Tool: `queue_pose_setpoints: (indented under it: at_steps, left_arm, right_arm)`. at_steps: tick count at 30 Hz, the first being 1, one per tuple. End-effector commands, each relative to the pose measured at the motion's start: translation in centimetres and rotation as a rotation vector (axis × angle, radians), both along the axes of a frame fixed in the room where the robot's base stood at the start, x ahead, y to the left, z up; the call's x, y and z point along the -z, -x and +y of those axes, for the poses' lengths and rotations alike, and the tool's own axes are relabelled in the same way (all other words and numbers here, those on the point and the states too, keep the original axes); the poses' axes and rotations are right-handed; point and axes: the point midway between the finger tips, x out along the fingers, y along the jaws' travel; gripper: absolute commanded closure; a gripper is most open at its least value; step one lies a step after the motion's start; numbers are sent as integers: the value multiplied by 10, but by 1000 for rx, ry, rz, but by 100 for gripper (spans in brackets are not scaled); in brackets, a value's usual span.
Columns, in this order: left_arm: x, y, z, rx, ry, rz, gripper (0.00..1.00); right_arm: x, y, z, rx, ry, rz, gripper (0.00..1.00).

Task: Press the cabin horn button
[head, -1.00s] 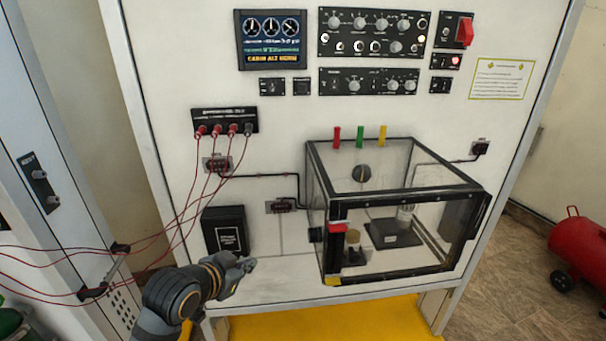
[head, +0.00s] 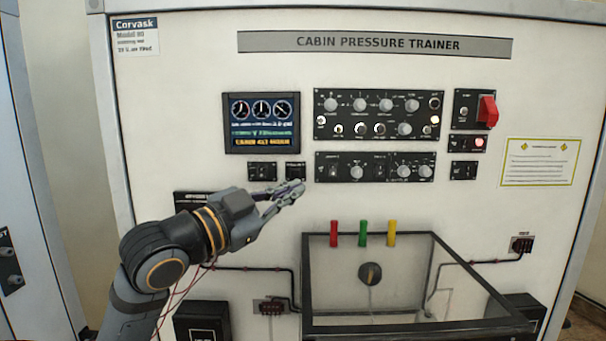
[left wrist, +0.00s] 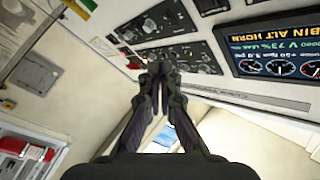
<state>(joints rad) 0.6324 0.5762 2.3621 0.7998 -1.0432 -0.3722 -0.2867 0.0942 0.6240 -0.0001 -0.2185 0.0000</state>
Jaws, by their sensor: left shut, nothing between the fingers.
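Two small black panels sit below the display; the right one (head: 295,171) is small and dark, the left one (head: 262,171) has a switch. I cannot read a horn label on either. The display (head: 261,123) shows an amber "CABIN ALT HORN" line; it also shows upside down in the left wrist view (left wrist: 277,52). My left gripper (head: 299,188) is shut and empty, its fingertips just below the right small panel in the head view. Contact cannot be told. In the left wrist view its fingertips (left wrist: 160,70) meet in front of the panel. My right gripper is not in view.
Knob panels (head: 378,115) and (head: 375,167) lie right of the display. A red guarded switch (head: 487,111) is farther right. A clear box (head: 305,270) with a dark frame stands below, under red, green and yellow tags (head: 363,233). Red wires hang behind my left arm.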

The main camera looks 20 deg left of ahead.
Motion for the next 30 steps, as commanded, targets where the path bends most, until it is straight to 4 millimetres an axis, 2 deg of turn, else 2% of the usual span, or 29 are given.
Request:
queue_pose_setpoints:
  at_steps: [3,7,11,18,24,30]
  left_arm:
    - [0,0,0,0,1,1,100]
    - [0,-3,1,-1,1,2,100]
    - [-1,-15,4,0,4,3,100]
    - [-1,-49,14,0,5,4,100]
    - [-2,-73,21,-1,3,3,100]
    - [0,-84,24,-1,1,2,100]
  right_arm:
    - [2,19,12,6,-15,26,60]
    - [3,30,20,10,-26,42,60]
    - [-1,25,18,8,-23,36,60]
    - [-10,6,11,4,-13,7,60]
    - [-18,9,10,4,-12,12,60]
    - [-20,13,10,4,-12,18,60]
